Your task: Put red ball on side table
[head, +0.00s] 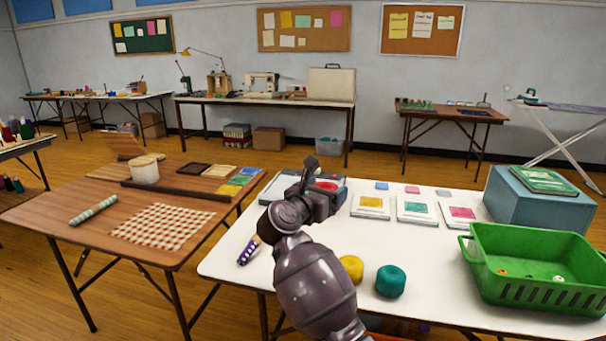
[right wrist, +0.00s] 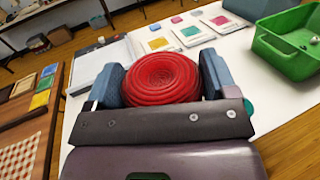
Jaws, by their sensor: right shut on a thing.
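The red ball (right wrist: 160,78) looks like a ball of wound yarn. My right gripper (head: 328,182) is shut on it, with one finger on each side in the right wrist view. In the head view only a bit of red (head: 327,186) shows between the fingers, over the white table (head: 235,252); the gap beneath is hard to judge. A brown wooden table (head: 62,222) stands to the left of the white one. I cannot tell which table is the side table. My left gripper is not in view.
The brown table holds a checked cloth (head: 163,226), a patterned roll (head: 93,210) and a pale cylinder (head: 145,170). On the white table are yellow (head: 351,268) and teal (head: 390,281) balls, a purple-patterned item (head: 249,250), cards and a green basket (head: 540,265).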

